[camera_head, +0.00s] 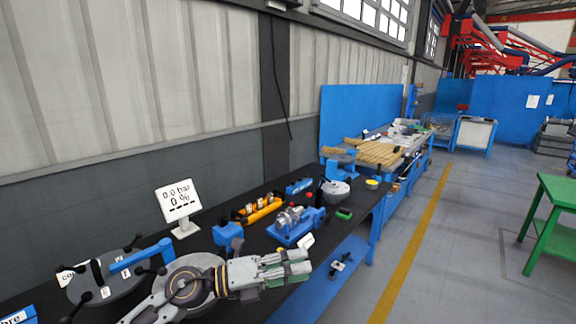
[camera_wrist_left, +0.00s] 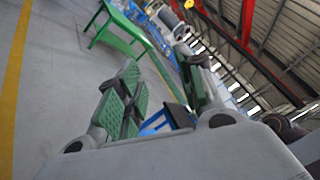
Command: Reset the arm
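My left gripper (camera_head: 302,264) reaches in from the lower left in the head view, above the front of the dark bench (camera_head: 262,243). Its fingers point right and hold nothing that I can see. In the left wrist view the green-padded fingers (camera_wrist_left: 160,100) stand apart, with floor and a blue item showing between them. My left arm covers part of the bench behind it. My right gripper is in neither view.
A pressure display (camera_head: 179,199) reading 0.0 bar, 0 % stands at the bench's back. A grey round plate (camera_head: 112,284), an orange tray (camera_head: 258,210) and a blue fixture (camera_head: 297,226) sit on the bench. A green table (camera_head: 556,192) is right; the floor (camera_head: 450,245) between is clear.

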